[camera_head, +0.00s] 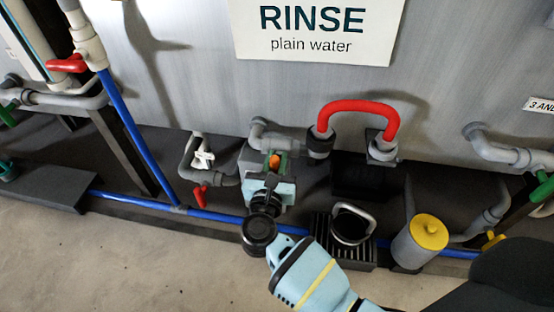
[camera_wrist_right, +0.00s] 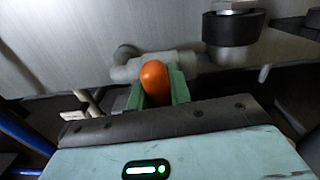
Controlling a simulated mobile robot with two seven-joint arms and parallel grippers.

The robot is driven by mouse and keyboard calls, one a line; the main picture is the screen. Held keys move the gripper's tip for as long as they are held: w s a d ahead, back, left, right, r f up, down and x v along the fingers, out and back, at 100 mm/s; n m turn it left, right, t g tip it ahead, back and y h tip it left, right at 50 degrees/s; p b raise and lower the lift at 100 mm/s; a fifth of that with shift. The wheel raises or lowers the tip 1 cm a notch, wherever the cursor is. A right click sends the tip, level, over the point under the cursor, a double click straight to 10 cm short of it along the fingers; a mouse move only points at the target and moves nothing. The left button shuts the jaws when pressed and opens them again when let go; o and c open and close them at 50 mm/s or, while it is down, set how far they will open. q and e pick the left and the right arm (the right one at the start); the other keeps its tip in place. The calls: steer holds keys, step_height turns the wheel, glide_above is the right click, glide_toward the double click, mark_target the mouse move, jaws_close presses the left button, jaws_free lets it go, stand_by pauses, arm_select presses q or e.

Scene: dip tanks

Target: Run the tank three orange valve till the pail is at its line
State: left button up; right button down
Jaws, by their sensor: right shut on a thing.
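The orange valve handle (camera_head: 274,162) shows between the green fingers of my right gripper (camera_head: 275,160), in front of a grey pipe on the tank wall. In the right wrist view the orange handle (camera_wrist_right: 154,82) stands between the two fingers (camera_wrist_right: 156,88), and the gripper is shut on it. A dark pail (camera_head: 348,228) with a pale bail handle stands on a black slatted stand (camera_head: 337,256), right of my right wrist. The level in the pail and its line cannot be made out. My left gripper is not in view.
A red curved pipe (camera_head: 358,108) rises at the back, under a "RINSE plain water" sign (camera_head: 314,30). A small red-handled valve (camera_head: 200,196) is on the left. A blue pipe (camera_head: 132,128) runs along the front. A grey cylinder with a yellow cap (camera_head: 429,232) stands right of the pail.

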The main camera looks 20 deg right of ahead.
steer(key=n, duration=0.2)
steer(key=n+p, duration=0.1)
steer(key=n, duration=0.1)
steer(key=shift+w+a, duration=0.1)
steer(key=shift+a, duration=0.15)
steer(key=shift+f+n+p, duration=0.2)
steer(key=shift+n+p, duration=0.15)
steer(key=shift+n, duration=0.75)
steer(key=c, duration=1.3)
jaws_free()
steer(key=shift+w, duration=0.1)
